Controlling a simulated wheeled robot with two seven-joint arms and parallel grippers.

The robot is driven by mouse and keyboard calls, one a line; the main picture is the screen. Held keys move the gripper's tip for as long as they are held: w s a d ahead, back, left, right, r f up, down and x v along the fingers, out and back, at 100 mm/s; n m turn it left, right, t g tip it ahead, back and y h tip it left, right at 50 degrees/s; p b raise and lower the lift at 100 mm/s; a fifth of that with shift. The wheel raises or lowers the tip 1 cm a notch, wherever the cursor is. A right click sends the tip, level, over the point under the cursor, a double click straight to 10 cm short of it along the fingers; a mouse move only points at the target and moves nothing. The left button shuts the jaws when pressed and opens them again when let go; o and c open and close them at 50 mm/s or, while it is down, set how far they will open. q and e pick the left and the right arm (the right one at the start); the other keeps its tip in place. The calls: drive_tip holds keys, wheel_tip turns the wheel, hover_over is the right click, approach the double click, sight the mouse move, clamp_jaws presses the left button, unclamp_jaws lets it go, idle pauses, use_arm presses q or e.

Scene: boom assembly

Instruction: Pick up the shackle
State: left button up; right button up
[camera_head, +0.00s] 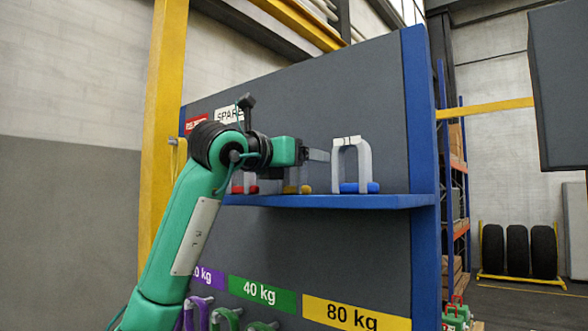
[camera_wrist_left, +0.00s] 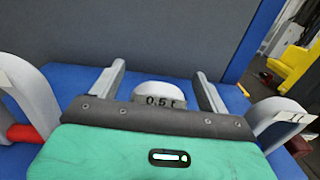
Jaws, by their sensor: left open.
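Three grey shackles stand on a blue shelf (camera_head: 330,201) in the head view. The left one (camera_head: 237,182) has a red pin. The middle one has a yellow pin (camera_head: 305,189) and is partly hidden by my left gripper (camera_head: 318,155). The right one (camera_head: 364,160) has a blue pin and stands upright, clear of the gripper. In the left wrist view my left gripper (camera_wrist_left: 160,75) is open, its fingers on either side of a shackle top marked "0.5 t" (camera_wrist_left: 160,97). Contact cannot be told. My right gripper is out of view.
In the left wrist view, neighbouring shackles stand close on the left (camera_wrist_left: 30,95) and right (camera_wrist_left: 284,117). A dark back panel (camera_head: 300,100) rises behind the shelf, with a blue post (camera_head: 420,120) at its right end.

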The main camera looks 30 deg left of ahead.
use_arm(q)
drive_tip(key=shift+s, duration=0.15)
drive_tip(key=shift+c, duration=0.9)
drive_tip(key=c, duration=1.1)
drive_tip(key=shift+r, duration=0.15)
